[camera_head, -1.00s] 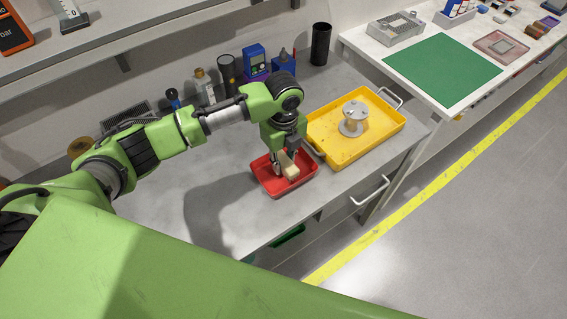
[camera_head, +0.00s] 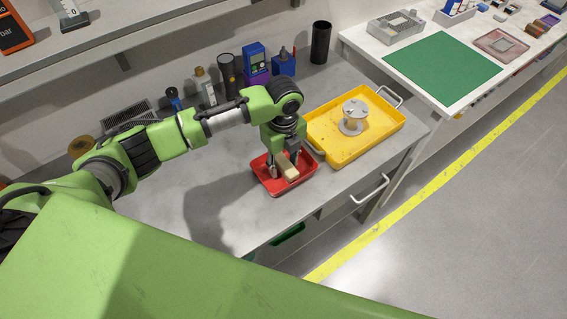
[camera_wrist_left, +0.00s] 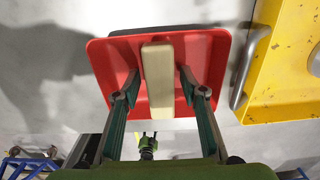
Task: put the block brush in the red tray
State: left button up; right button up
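The block brush (camera_head: 288,171) is a pale wooden block lying inside the red tray (camera_head: 268,187), which sits on the grey bench. My left gripper (camera_head: 283,163) points down over the tray, with its fingers on either side of the brush. In the left wrist view the fingers (camera_wrist_left: 158,78) stand apart, with a narrow gap between each one and the brush (camera_wrist_left: 158,66). The red tray (camera_wrist_left: 115,65) lies beneath them. The brush's underside is hidden. My right gripper is not in view.
A yellow tray (camera_head: 342,153) with a metal spool (camera_head: 354,117) stands close to the red tray's right. Bottles, a blue device (camera_head: 255,62) and a black cylinder (camera_head: 320,43) line the back of the bench. The bench's front edge is near.

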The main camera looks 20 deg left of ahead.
aim_at(284, 162)
pick_arm(q)
notch_tip(284, 162, up, 12)
jog(key=b, duration=0.1)
jog(key=shift+b, duration=0.3)
jog(key=shift+f, duration=0.2)
